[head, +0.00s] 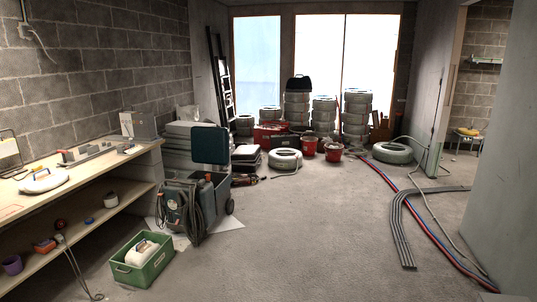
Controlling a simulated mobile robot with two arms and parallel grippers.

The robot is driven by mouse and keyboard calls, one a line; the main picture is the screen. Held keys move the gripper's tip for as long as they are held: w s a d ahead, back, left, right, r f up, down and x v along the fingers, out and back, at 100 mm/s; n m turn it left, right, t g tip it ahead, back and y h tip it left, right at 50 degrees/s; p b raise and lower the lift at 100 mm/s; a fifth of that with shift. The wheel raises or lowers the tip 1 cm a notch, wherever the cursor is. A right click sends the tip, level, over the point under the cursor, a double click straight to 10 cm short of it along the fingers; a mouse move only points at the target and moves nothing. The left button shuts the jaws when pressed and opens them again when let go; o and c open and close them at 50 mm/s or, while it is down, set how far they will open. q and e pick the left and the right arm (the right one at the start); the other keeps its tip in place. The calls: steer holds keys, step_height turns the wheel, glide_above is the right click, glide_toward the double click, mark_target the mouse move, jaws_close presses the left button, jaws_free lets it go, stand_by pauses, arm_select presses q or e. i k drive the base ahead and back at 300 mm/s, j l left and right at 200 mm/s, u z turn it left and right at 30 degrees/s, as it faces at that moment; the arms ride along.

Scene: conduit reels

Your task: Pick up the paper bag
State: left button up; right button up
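I cannot make out a paper bag for certain in the head view. A white, rounded item (142,250) sits in a green crate (138,277) on the floor at the lower left; I cannot tell what it is. Pale, flat stacked items (183,133) lie by the left wall behind the workbench, partly hidden by an open dark case (209,145). Neither of my grippers is in view.
A two-level wooden workbench (95,168) with tools runs along the left wall. A dark machine with hoses (181,212) stands beside it. Grey and red-blue conduits (400,230) cross the right floor. The middle floor is clear.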

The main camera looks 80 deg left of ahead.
mark_target(44, 182)
steer(key=u, duration=4.25)
steer(key=i, duration=0.3)
